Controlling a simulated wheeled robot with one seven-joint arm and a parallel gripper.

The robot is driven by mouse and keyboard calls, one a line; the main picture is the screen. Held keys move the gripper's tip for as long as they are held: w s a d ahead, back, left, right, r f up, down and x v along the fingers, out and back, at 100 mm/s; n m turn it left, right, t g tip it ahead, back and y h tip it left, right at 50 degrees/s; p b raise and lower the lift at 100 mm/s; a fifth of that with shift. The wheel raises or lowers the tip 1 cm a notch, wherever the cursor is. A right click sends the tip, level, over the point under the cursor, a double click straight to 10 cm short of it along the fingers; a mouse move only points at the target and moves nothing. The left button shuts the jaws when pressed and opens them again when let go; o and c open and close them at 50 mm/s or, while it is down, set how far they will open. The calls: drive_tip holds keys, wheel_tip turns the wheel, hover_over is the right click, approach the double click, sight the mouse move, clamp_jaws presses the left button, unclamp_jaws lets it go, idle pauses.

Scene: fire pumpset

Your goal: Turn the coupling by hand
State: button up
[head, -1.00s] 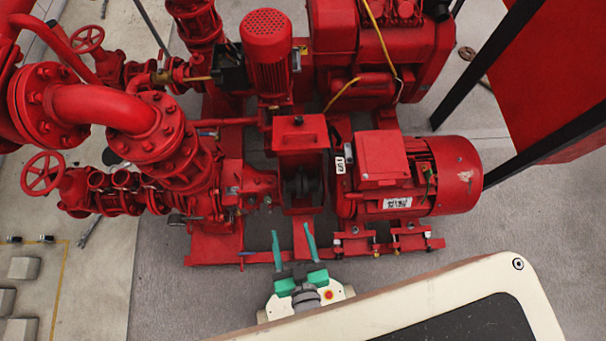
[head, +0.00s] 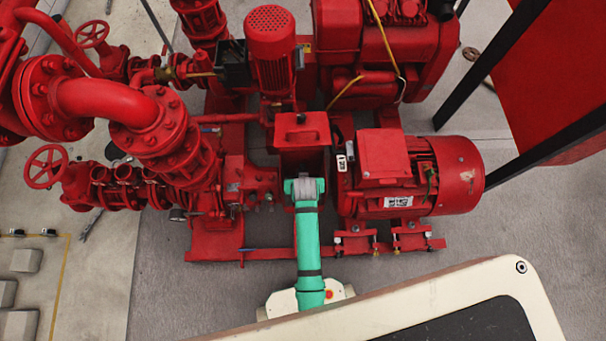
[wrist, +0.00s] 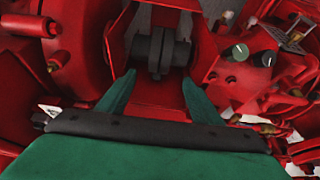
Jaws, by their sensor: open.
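The coupling (wrist: 160,52) is a dark grey disc-shaped part on a shaft, set in a recess between red walls in the wrist view. My gripper (wrist: 158,78) is open, with its two green fingers pointing at the coupling, one to each side of it. The fingertips appear short of the coupling, and nothing is between them. In the head view my green arm reaches up to the red coupling guard (head: 302,130); it covers the coupling and the fingers there.
A red motor (head: 450,175) stands right of the guard, and red pump piping with a handwheel (head: 45,167) stands left. A vertical red motor (head: 272,55) rises behind. Red walls flank the recess closely. Grey floor (head: 190,290) is clear in front.

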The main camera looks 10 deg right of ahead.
drive_tip(key=x, duration=1.1)
drive_tip(key=shift+w+d, duration=0.1)
drive_tip(key=shift+w, duration=0.2)
drive_tip(key=c, duration=1.1)
